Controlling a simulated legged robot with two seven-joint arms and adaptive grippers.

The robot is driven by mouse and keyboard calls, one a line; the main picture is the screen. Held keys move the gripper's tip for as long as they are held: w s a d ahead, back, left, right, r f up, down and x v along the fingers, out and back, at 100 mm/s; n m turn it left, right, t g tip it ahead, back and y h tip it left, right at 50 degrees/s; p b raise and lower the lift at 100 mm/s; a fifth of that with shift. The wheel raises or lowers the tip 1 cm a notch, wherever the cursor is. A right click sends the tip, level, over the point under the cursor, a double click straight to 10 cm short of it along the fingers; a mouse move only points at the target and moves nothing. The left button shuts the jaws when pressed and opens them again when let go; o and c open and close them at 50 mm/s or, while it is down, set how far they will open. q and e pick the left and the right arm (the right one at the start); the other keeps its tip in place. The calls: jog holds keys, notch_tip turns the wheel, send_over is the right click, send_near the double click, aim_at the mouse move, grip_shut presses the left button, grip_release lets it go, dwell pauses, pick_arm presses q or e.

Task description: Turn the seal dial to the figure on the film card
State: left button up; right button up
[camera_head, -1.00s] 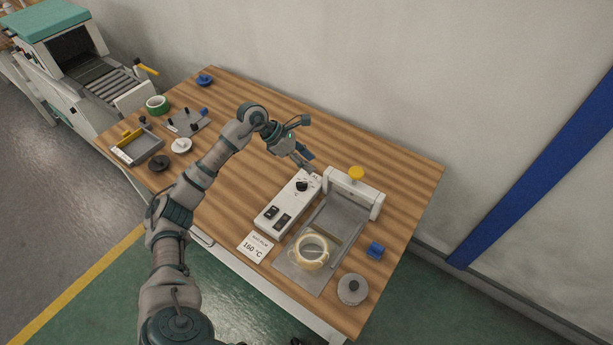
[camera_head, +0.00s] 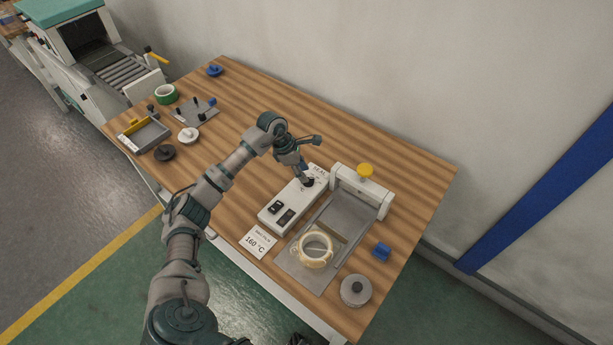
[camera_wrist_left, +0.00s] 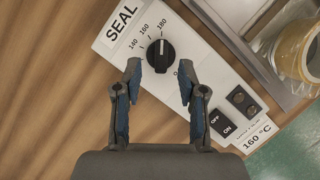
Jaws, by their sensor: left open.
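The seal dial (camera_wrist_left: 160,56) is a black knob with a white mark on the white control box (camera_wrist_left: 182,70). Figures 140, 160 and 180 are printed around it. In the left wrist view the mark seems to point toward 180. My left gripper (camera_wrist_left: 159,80) is open, its fingertips close to the dial's near side, with nothing visibly held. In the head view this gripper (camera_head: 305,178) is over the box's far end and partly hides the dial. The film card (camera_head: 258,242) reads 160 °C and lies beside the box's near end.
The box has two dark switches (camera_head: 281,211). The sealer (camera_head: 361,190) with a yellow knob stands to its right, a tape roll (camera_head: 313,249) on its plate. A blue block (camera_head: 381,251) and a grey round weight (camera_head: 356,290) are at the right. The table's middle is clear.

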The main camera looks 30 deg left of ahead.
pick_arm(q)
jog(key=shift+x, duration=1.4)
pick_arm(e)
jog(key=shift+r, duration=0.4)
pick_arm(q)
jog(key=shift+d, duration=0.1)
grip_shut()
jog(key=n+p, duration=0.1)
jog(key=n, duration=0.1)
jog(key=n+t+y+p, duration=0.1)
jog(key=n+p, duration=0.1)
jog(key=n, duration=0.1)
jog(key=shift+s+d+r+n+t+p, duration=0.1)
jog(key=shift+s+n+t+p, duration=0.1)
jog(key=shift+n+t+p, duration=0.1)
jog(key=shift+n+y+p, duration=0.35)
jog(key=shift+n+y, duration=0.15)
jog(key=shift+n, duration=0.2)
pick_arm(e)
notch_tip(320, 180, down, 12)
jog(key=s, duration=0.2)
jog(key=shift+s+d, duration=0.15)
jog(key=shift+s, duration=0.15)
jog(key=shift+r, duration=0.1)
